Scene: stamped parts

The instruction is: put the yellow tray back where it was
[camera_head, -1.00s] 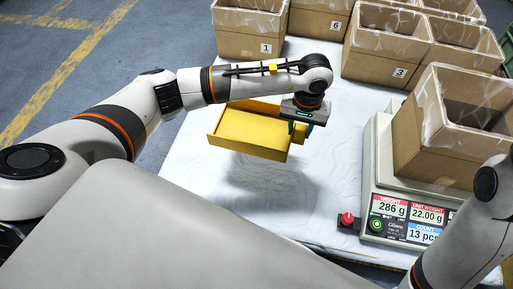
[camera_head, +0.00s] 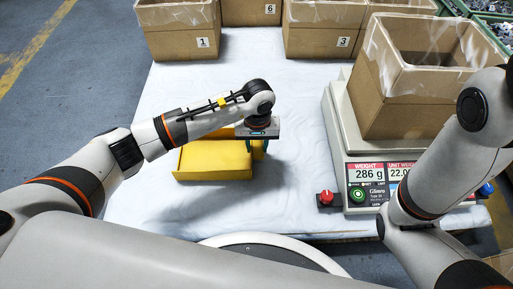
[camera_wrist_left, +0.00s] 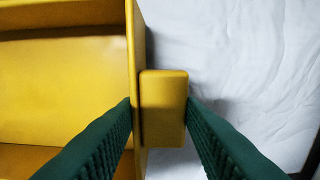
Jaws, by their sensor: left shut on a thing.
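The yellow tray (camera_head: 208,160) is over the white-covered table, left of the scale, with its open side up. It looks level and low; whether it touches the cover I cannot tell. My left gripper (camera_head: 258,147) is at the tray's right end. In the left wrist view its dark green fingers are shut on both sides of the block-shaped handle (camera_wrist_left: 163,100) on the wall of the tray (camera_wrist_left: 60,85), whose inside looks empty. My left forearm hides part of the tray in the head view. My right arm shows at the right, its gripper out of view.
The scale (camera_head: 341,170) reads 286 g and carries an open cardboard box (camera_head: 395,105). Cardboard boxes numbered 1 (camera_head: 177,42), 6 and 3 (camera_head: 318,42) line the back. The white table cover (camera_head: 300,110) is clear around the tray.

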